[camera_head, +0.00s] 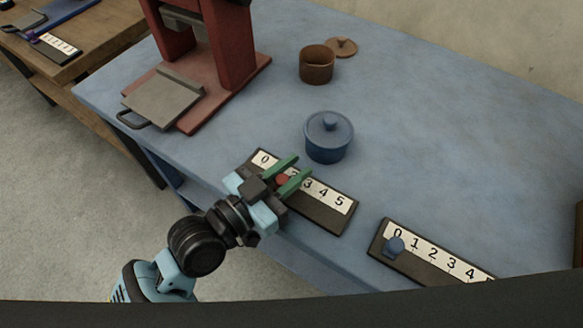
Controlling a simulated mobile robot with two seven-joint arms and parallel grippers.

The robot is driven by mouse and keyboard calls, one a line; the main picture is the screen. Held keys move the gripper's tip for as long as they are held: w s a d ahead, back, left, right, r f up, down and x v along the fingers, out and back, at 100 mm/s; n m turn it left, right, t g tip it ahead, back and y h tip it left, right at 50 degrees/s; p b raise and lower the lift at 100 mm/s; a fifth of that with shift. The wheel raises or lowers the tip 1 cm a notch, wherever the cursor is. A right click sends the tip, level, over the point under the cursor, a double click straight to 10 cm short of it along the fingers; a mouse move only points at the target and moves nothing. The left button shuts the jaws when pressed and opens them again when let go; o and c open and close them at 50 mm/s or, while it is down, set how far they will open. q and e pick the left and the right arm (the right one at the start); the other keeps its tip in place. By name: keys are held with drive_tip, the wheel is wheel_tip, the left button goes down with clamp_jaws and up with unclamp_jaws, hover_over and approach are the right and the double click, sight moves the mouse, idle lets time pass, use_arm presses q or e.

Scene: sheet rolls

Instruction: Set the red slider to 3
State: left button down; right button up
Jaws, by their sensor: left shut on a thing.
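The red slider (283,180) is a small red knob on a dark scale board (321,213) with a white strip numbered 0 to 5. My left gripper (292,173) has green fingers and is shut on the red slider, one finger on each side. The fingers hide the 1 and 2 of the scale; 0 shows to their left and 3, 4, 5 to their right. The knob is left of the 3, around the covered 1 to 2 marks. My right gripper is not in view.
A second scale board (413,263) with a blue knob (395,246) near its 0 lies to the right. A blue lidded pot (328,137) stands just behind the red slider's board. A brown pot (317,65), its lid (342,47) and a red press (230,60) stand farther back.

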sight(302, 194)
use_arm(q)
drive_tip(key=shift+s+d+r+p, duration=0.15)
drive_tip(key=shift+s+d+p, duration=0.6)
drive_tip(key=shift+d, duration=0.3)
drive_tip(key=shift+s+d, duration=0.2)
drive_tip(key=shift+d, duration=0.05)
drive_tip(key=c, duration=1.2)
unclamp_jaws()
drive_tip(key=shift+c, duration=0.2)
drive_tip(key=shift+s+a, duration=0.1)
drive_tip(key=shift+s+a+f, duration=0.2)
drive_tip(key=shift+a, duration=0.1)
drive_tip(key=v, duration=0.7)
drive_tip(key=shift+d, duration=0.1)
